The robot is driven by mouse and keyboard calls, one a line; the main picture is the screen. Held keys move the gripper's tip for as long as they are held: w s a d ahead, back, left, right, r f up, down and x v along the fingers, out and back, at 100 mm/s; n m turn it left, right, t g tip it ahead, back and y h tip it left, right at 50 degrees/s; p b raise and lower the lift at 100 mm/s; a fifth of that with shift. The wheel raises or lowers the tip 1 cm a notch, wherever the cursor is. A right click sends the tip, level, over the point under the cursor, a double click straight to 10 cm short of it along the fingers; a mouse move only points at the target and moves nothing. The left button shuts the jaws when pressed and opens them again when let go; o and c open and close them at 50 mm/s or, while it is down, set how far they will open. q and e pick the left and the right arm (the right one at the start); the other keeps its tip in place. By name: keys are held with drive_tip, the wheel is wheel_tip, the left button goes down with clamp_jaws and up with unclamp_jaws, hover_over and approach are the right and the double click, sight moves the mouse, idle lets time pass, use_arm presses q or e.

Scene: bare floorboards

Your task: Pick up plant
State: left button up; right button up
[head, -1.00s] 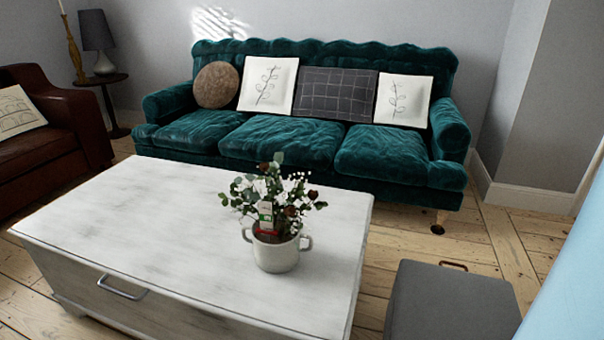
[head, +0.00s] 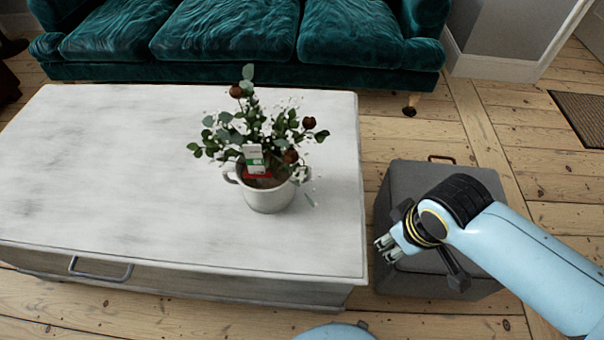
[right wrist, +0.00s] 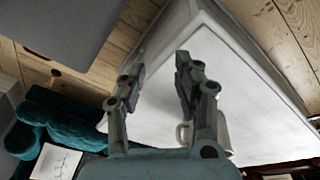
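The plant (head: 262,140) has green leaves, small white blooms and dark red flowers. It stands upright in a white two-handled pot (head: 268,198), with a red-and-white tag, near the right end of the white chest (head: 90,170). My right gripper (head: 386,248) is just off the chest's right edge, apart from the pot, to its right and nearer me. In the right wrist view my right gripper (right wrist: 157,75) has its fingers apart with nothing between them. Part of the white pot (right wrist: 222,130) shows behind one finger there; the leaves are mostly hidden. My left gripper is not in view.
A grey box-like stool (head: 420,178) with a brown handle stands right of the chest, under my right arm. A green sofa (head: 225,30) is behind the chest. A dark mat (head: 585,115) lies at far right. The chest top left of the plant is clear.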

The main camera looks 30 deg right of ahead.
wheel_tip(320, 180, up, 14)
drive_tip(key=w+a+p, duration=0.1)
drive_tip(key=w+a, duration=0.1)
drive_tip(key=w, duration=0.1)
drive_tip(key=w+a+r+n+y, duration=0.2)
drive_tip(key=w+a+n, duration=0.25)
drive_tip(key=w, duration=0.55)
drive_tip(key=w+a+r+n+y, duration=0.2)
drive_tip(key=w+a+n+y, duration=0.15)
drive_tip(key=w+n, duration=0.4)
use_arm(q)
drive_tip(key=b, duration=0.1)
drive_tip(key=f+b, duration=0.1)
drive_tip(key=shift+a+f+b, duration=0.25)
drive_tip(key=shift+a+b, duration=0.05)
drive_tip(key=shift+b, duration=0.05)
use_arm(e)
drive_tip(key=w+x, duration=0.2)
drive_tip(key=x, duration=0.9)
drive_tip(key=shift+w+a+m+h, duration=0.3)
drive_tip(key=shift+h, duration=0.05)
drive_tip(key=shift+c, duration=0.4)
clamp_jaws()
